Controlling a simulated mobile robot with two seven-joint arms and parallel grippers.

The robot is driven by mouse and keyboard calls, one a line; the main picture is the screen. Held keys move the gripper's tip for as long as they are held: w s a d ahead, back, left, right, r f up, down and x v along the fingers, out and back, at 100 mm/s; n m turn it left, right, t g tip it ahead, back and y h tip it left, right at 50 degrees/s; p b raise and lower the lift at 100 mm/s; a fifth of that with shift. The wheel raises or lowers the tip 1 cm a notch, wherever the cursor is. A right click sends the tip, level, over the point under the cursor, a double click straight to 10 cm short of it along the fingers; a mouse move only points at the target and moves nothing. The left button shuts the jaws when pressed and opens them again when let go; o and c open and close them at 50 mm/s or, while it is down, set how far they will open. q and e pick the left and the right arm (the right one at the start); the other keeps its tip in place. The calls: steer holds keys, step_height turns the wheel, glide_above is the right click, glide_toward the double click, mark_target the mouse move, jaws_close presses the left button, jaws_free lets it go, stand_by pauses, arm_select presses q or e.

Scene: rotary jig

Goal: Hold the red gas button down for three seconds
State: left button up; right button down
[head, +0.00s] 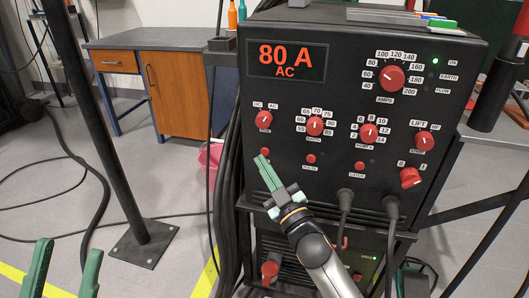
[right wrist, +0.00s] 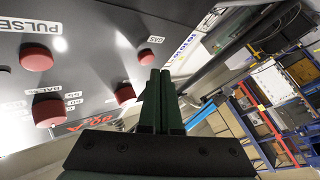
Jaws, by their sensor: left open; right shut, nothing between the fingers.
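The red gas button (head: 265,152) is a small round button at the left of the black welder's front panel. It also shows in the right wrist view (right wrist: 146,56), beside a GAS label. My right gripper (head: 262,158) is shut and empty, its green fingertips right at the button in the head view. In the right wrist view the fingertips (right wrist: 160,72) lie close beside the button; I cannot tell whether they touch it. My left gripper (head: 66,246) is open and empty at the lower left, far from the panel.
The red pulse button (head: 311,158) and latch button (head: 359,166) sit to the right. Red knobs (head: 315,126) are above. The display (head: 286,61) reads 80 A AC. Cables (head: 392,230) hang from the front. A black post (head: 100,130) stands left.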

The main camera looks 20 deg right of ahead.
steer(key=shift+w, duration=0.1)
steer(key=shift+w+d, duration=0.25)
steer(key=shift+w+d, duration=0.2)
steer(key=shift+w, duration=0.15)
stand_by(3.5)
steer(key=shift+s+a, duration=0.1)
steer(key=shift+s, duration=0.05)
steer(key=shift+s+a+p, duration=0.35)
steer(key=shift+s+p, duration=0.1)
steer(key=shift+s, duration=0.1)
steer(key=shift+s+a+p, duration=0.3)
steer(key=shift+s+a, duration=0.4)
steer(key=shift+s, duration=0.35)
steer(key=shift+s+a+p, duration=0.25)
steer(key=shift+s+a, duration=0.45)
steer(key=shift+s, duration=0.35)
